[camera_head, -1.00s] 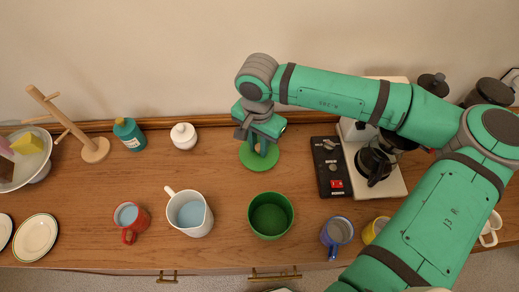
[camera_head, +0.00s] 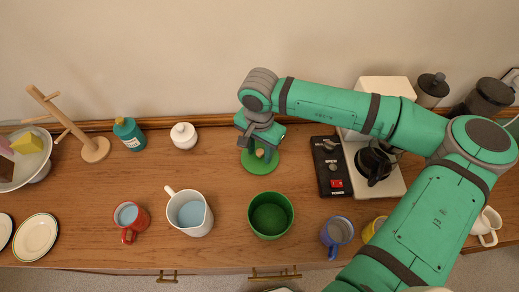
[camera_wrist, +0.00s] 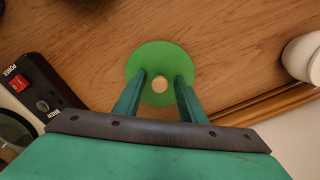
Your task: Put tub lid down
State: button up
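The tub lid (camera_head: 262,160) is a flat green disc with a small pale wooden knob, lying on the wooden top behind the tub. It also shows in the wrist view (camera_wrist: 158,58), with its knob between my fingers and clear of both. My gripper (camera_head: 260,143) is above the lid, pointing down. In the wrist view my gripper (camera_wrist: 160,77) is open, with a gap on each side of the knob. The green tub (camera_head: 270,234) stands uncovered in front of the lid, its inside visible.
A black power strip (camera_head: 330,167) with a red switch and a coffee maker (camera_head: 375,160) stand right of the lid. A white sugar pot (camera_head: 183,136) and teal bottle (camera_head: 129,134) stand left. A jug (camera_head: 190,214) and mugs line the front. Bare wood lies left of the lid.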

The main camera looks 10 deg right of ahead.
aim_at(259, 152)
notch_tip(259, 152, up, 12)
jog(key=shift+r, duration=0.15)
dwell(0.5)
dwell(0.4)
